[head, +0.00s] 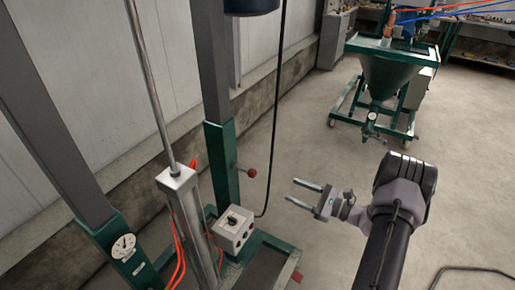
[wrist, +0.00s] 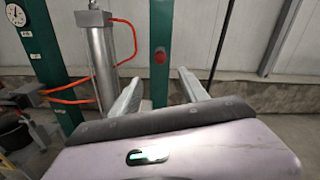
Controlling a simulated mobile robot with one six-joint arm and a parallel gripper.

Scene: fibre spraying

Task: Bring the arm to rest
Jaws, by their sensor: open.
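My gripper (head: 304,194) is open and empty in the head view, held in the air right of the green and grey machine frame (head: 222,165). Its two fingers point left, toward the frame and a red-knobbed lever (head: 251,173), apart from both. In the wrist view my gripper (wrist: 160,88) shows two spread fingers with nothing between them. The green post with the red knob (wrist: 160,56) stands beyond the fingers. My arm reaches in from the bottom right of the head view.
A grey control box (head: 234,230) and a pneumatic cylinder (head: 190,225) with orange hoses stand on the frame at left. A green hopper on a wheeled stand (head: 388,75) is at the back right. The concrete floor (head: 310,130) between is clear.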

